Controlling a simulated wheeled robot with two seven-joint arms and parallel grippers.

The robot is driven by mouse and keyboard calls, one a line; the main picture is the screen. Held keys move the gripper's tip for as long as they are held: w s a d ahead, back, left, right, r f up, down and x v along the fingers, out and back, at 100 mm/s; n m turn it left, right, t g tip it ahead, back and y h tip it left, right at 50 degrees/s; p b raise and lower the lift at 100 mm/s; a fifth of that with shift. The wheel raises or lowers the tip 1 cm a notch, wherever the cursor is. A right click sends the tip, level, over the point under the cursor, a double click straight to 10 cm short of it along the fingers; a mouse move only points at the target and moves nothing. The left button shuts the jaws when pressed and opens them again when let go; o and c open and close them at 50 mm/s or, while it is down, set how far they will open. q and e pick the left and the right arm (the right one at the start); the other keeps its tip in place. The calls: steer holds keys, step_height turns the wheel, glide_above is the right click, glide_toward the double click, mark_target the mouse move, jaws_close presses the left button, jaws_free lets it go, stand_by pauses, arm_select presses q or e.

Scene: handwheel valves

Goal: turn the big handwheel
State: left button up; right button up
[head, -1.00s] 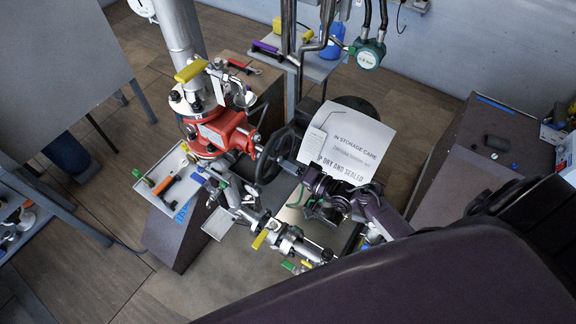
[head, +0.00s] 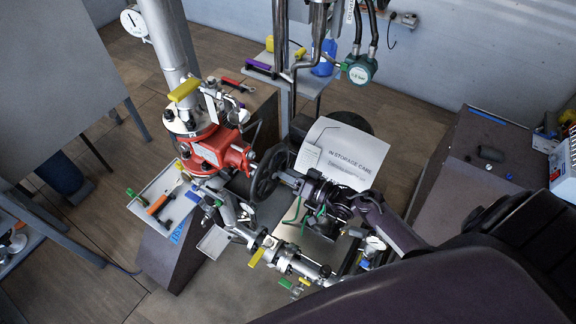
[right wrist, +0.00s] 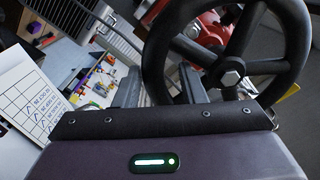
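The big handwheel (head: 263,186) is a black spoked wheel on the right side of the red valve body (head: 216,152). In the right wrist view the handwheel (right wrist: 236,76) fills the upper right, with its hub nut and spokes visible. My right gripper (head: 284,179) reaches the wheel's right side from the right. In the right wrist view the right gripper (right wrist: 158,86) has its two fingers apart, with the left part of the rim between or just beyond them. I cannot tell whether they touch it. My left gripper is not in view.
A white sheet reading "IN STORAGE CARE" (head: 343,152) stands behind my right wrist. A small tray with tools (head: 150,207) is left of the valve. Silver piping with yellow levers (head: 262,249) runs below the wheel. A vertical pipe (head: 165,45) rises behind the valve.

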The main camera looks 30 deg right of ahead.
steer(key=p+v, duration=0.1)
steer(key=v, duration=0.2)
steer(key=shift+s+d, duration=0.15)
steer(key=shift+s, duration=0.05)
stand_by(0.4)
steer(key=p+v, duration=0.1)
steer(key=v, duration=0.3)
stand_by(0.4)
